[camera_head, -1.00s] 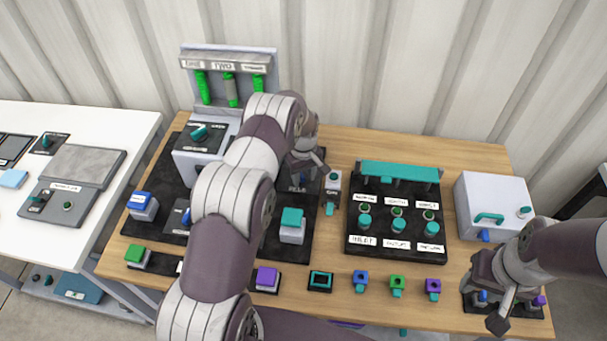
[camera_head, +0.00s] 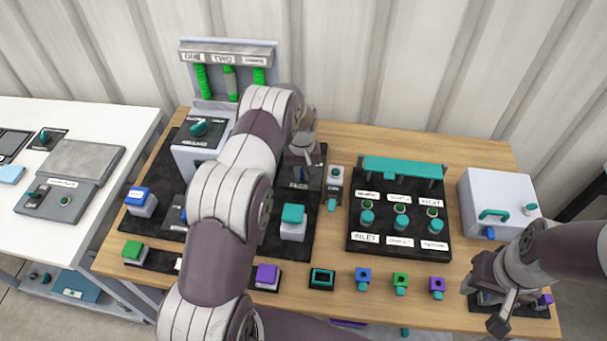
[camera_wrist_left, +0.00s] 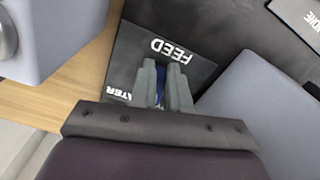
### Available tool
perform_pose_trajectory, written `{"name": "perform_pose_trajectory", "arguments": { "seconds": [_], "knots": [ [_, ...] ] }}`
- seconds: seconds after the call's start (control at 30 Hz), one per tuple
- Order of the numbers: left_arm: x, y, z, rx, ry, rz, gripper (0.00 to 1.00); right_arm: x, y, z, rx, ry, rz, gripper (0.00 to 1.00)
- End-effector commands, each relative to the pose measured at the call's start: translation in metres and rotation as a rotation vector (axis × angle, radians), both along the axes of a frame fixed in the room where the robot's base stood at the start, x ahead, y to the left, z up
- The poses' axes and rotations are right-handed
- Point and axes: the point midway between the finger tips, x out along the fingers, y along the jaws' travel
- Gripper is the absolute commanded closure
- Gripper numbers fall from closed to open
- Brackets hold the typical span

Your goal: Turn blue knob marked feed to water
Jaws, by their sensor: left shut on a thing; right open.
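The blue knob (camera_wrist_left: 160,86) shows as a small blue strip between the fingers of my left gripper (camera_wrist_left: 164,84) in the left wrist view. That gripper is shut on it. The knob sits on a dark plate (camera_wrist_left: 195,62) marked FEED, with a partly covered label ending in "TER" beside the left finger. Which way the knob points is hidden by the fingers. In the head view my left gripper (camera_head: 302,170) is over the dark board, and my arm hides much of this area. My right gripper (camera_head: 502,308) is open and empty at the table's front right.
A grey unit with a teal knob (camera_head: 199,128) and a rack with green columns (camera_head: 203,80) stand behind. A teal-topped button (camera_head: 293,214) and a black panel (camera_head: 372,249) with teal knobs are close to my left arm. A white box (camera_head: 502,188) stands at the right.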

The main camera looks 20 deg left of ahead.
Motion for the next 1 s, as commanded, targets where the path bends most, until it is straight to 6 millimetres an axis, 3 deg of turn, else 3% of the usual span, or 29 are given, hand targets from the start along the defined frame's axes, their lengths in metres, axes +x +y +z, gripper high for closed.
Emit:
{"name": "perform_pose_trajectory", "arguments": {
  "seconds": [0.6, 1.0],
  "knots": [
    [-0.002, 0.012, -0.001, 0.001, -0.004, -0.567, 1.00, 0.000, 0.000, -0.030, 0.000, 0.000, 0.000, 0.57],
    [-0.001, 0.018, 0.000, 0.000, -0.003, -0.810, 1.00, 0.000, 0.000, -0.038, 0.000, 0.000, 0.000, 0.57]
  ]
}}
